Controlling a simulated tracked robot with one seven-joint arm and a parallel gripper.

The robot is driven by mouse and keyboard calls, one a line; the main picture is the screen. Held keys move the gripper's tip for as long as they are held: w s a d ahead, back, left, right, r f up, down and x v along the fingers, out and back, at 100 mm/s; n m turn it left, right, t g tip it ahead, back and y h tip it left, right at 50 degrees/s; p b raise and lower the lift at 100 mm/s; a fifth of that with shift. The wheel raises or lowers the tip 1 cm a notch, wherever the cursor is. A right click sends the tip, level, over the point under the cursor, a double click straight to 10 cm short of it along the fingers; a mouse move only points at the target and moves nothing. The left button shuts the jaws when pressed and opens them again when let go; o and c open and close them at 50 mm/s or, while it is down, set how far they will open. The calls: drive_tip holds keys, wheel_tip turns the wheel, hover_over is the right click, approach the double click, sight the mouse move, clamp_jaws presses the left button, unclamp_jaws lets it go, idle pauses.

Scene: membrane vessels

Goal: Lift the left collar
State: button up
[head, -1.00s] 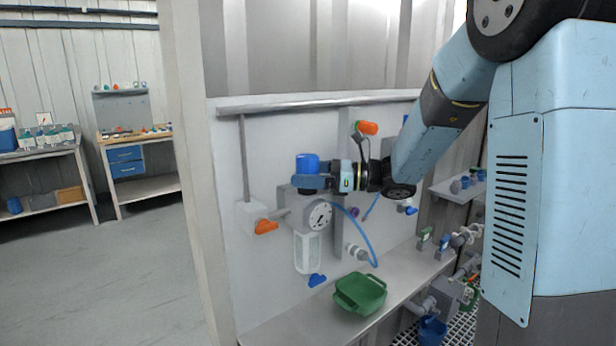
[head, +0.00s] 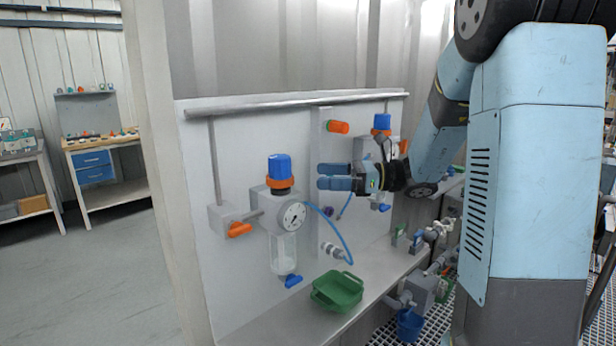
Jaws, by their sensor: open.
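The left collar (head: 279,167) is the blue cap on top of the left filter regulator, which has a round gauge (head: 292,216) and a clear bowl (head: 283,253). An orange band (head: 280,184) shows directly under the blue cap. My gripper (head: 321,176) is open and empty, its two blue fingers pointing left. In the picture it is just right of the collar, with a visible gap between them. A second blue collar (head: 381,122) stands farther right, above my gripper's wrist. My wrist hides part of the unit below it.
A grey panel (head: 235,150) carries an orange lever (head: 239,230), an orange knob (head: 338,127) and a blue hose (head: 344,240). A green bin (head: 337,291) sits on the ledge below. Floor at left is clear.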

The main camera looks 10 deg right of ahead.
drive_tip(key=shift+s+d, duration=0.25)
drive_tip(key=shift+d, duration=0.9)
drive_tip(key=s+a+f+n+g+h, duration=0.1)
drive_tip(key=s+a+n+g+h, duration=0.1)
drive_tip(key=s+n+h, duration=0.45)
drive_tip(key=s+a+f+n+g+h, duration=0.15)
drive_tip(key=s+n, duration=0.25)
drive_tip(key=s, duration=0.6)
drive_tip(key=s+d+n+t+h, duration=0.5)
drive_tip(key=s+d+n+h, duration=0.1)
drive_tip(key=d+n+h, duration=0.2)
drive_tip(key=shift+s+d+r+n+t+h, duration=0.35)
drive_tip(key=shift+s+d+n+h, duration=0.05)
drive_tip(key=shift+n+h, duration=0.45)
drive_tip(key=shift+c, duration=0.3)
